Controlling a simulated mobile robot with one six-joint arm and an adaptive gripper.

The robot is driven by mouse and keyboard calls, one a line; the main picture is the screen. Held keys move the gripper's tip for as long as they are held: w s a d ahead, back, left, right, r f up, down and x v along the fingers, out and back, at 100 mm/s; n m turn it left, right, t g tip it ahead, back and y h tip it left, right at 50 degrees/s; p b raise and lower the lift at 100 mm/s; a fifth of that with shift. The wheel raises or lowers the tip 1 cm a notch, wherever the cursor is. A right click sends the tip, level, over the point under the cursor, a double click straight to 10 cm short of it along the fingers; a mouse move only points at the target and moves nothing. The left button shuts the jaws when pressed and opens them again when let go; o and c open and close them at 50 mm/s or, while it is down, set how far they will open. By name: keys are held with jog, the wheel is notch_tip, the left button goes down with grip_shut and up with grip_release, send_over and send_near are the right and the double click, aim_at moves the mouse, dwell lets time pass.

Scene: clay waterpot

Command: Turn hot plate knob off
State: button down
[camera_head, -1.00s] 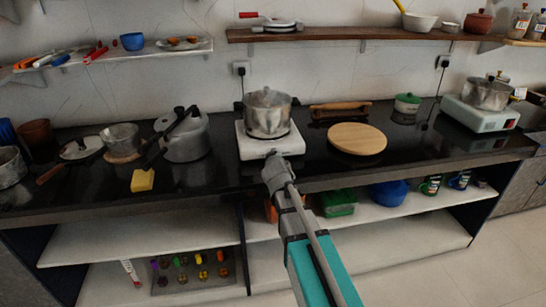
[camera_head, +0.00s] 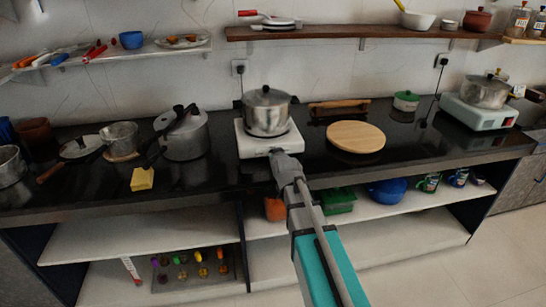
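A white hot plate (camera_head: 250,146) stands on the black counter with a lidded steel pot (camera_head: 267,112) on it. My gripper (camera_head: 276,153) is at the front edge of this hot plate, where its knob would be; the knob is hidden behind the gripper or too small to make out. The fingertips are small and dark here, so I cannot tell if they are open or shut, or if they touch the knob. A second, pale hot plate (camera_head: 478,116) with a red spot on its front stands at the right end, with another steel pot (camera_head: 484,92) on it.
A round wooden board (camera_head: 356,137) lies right of the white hot plate. A pressure cooker (camera_head: 186,138) and a yellow sponge (camera_head: 142,179) are to its left. The counter's front edge and a lower shelf (camera_head: 400,245) lie under my arm.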

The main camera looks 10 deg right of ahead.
jog(key=shift+s+f, duration=0.1)
jog(key=c, duration=1)
grip_release()
jog(key=shift+o, duration=0.2)
